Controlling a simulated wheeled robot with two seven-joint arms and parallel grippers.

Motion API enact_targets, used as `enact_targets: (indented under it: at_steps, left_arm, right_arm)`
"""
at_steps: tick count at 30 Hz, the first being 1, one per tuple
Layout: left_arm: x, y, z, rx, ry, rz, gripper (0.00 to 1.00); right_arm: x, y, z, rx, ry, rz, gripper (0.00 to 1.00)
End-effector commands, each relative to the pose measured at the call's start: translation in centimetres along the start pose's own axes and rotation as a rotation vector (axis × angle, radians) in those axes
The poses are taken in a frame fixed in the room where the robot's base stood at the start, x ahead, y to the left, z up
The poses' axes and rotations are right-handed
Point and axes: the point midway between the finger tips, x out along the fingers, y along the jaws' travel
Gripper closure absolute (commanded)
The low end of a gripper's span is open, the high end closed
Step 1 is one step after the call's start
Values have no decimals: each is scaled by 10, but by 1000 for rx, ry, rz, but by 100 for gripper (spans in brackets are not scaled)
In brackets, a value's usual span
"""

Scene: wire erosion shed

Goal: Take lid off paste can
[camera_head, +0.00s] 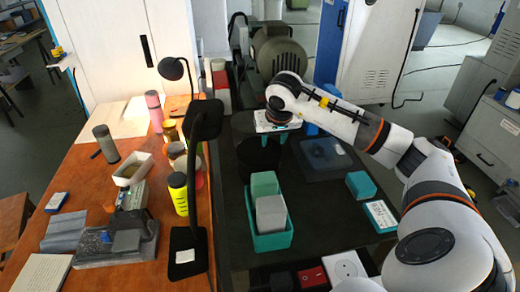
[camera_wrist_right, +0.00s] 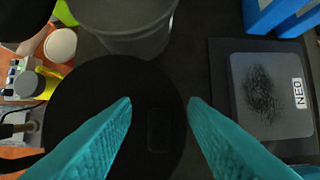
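A wide black round top (camera_wrist_right: 85,110) fills the lower left of the right wrist view. It appears to be the dark cylinder (camera_head: 258,157) below my right gripper in the head view; I cannot tell for sure whether this is the paste can with its lid. My right gripper (camera_wrist_right: 160,106) is open, its two teal fingers apart over the right part of the black top, with nothing held. A grey round container (camera_wrist_right: 132,25) stands just beyond the black top. My left gripper is not in view.
A dark panel marked NEO (camera_wrist_right: 272,95) lies to the right. A black desk lamp (camera_head: 205,120) rises to the left, by the cluttered orange bench (camera_head: 90,160). Blue items (camera_wrist_right: 290,15) stand at the far right.

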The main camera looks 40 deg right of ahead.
Motion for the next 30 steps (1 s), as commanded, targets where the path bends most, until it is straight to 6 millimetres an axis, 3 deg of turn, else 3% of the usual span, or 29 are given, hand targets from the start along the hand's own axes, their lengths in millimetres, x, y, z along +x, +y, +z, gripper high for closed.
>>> enact_targets:
  at_steps: [4, 12, 23, 30]
  left_arm:
    - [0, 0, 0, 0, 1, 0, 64]
    - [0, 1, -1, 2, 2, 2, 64]
    - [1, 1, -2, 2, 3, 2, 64]
    - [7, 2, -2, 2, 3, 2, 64]
  right_arm:
    - [0, 0, 0, 0, 0, 0, 60]
    - [0, 0, 0, 0, 0, 0, 100]
    - [-4, 0, 2, 1, -2, 1, 100]
    - [-28, 0, 12, 1, -5, 3, 100]
